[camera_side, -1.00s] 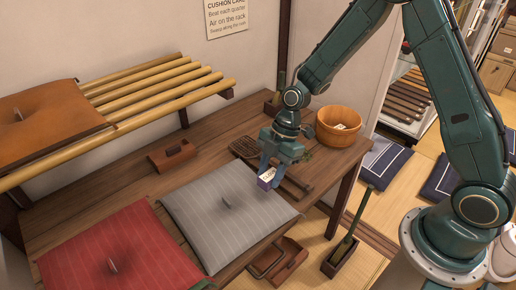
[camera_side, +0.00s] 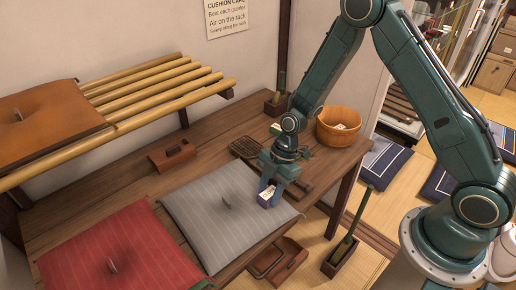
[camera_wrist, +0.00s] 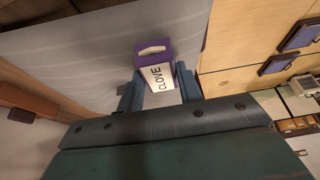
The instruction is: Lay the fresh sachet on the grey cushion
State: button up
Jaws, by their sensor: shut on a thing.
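The sachet is at the right part of the cushion in the side view. I cannot tell whether it touches the cushion.
A red cushion (camera_side: 120,250) lies left of the grey one. An orange cushion (camera_side: 45,125) rests on the bamboo rack (camera_side: 165,95). A wooden bucket (camera_side: 338,127) with pale items stands at the table's right end. A wooden-handled block (camera_side: 172,155) sits behind the grey cushion.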

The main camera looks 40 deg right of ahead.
jog(key=shift+f, duration=0.25)
jog(key=o, duration=1)
jog(key=shift+c, duration=0.2)
jog(key=v, duration=1.2)
jog(key=shift+r, duration=0.25)
